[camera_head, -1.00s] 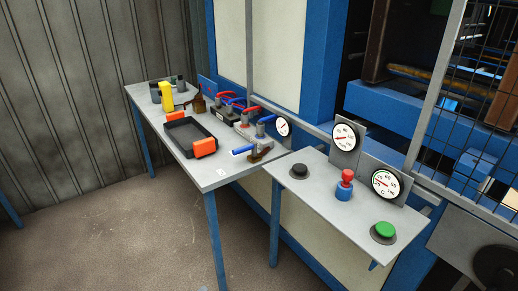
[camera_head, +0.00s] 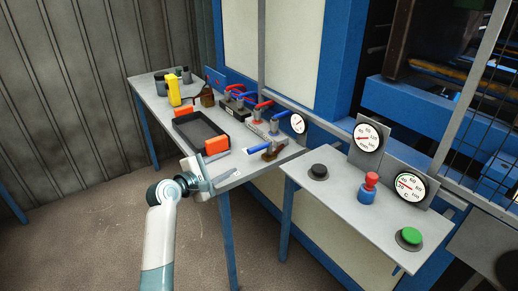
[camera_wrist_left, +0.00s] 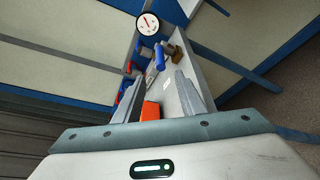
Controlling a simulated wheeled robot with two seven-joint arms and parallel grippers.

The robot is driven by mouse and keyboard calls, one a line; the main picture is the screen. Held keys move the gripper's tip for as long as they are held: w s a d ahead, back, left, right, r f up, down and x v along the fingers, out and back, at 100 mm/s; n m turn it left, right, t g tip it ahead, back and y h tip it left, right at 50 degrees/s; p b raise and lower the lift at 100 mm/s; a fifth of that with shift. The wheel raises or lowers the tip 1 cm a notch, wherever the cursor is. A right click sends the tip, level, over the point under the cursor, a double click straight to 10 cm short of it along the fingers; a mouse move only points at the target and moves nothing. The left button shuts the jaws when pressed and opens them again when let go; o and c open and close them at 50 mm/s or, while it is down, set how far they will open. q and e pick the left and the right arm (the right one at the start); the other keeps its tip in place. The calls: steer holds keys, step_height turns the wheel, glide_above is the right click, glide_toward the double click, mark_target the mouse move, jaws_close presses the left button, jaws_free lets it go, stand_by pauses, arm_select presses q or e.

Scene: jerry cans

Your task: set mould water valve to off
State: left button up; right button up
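Several valves with red and blue lever handles stand along the back of the left table. The nearest is a brass valve (camera_head: 273,153) with a blue handle (camera_head: 258,148), close to the table's front right corner. Behind it are a red-handled valve (camera_head: 263,105) and others with blue handles (camera_head: 285,115). I cannot read which is the mould water valve. My left gripper (camera_head: 224,168) is over the table's front edge, left of the brass valve and apart from it. In the left wrist view its fingers (camera_wrist_left: 160,95) are spread and empty, and the blue handle (camera_wrist_left: 160,56) lies beyond them. My right gripper is not in view.
A black tray (camera_head: 185,125) with orange-ended handles (camera_head: 217,145) lies on the left table (camera_head: 150,95). The right panel holds a red-topped knob (camera_head: 370,181), a green button (camera_head: 411,236) and gauges (camera_head: 369,137).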

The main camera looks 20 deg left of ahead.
mark_target(257, 149)
arm_select(q)
steer(key=shift+w, duration=0.1)
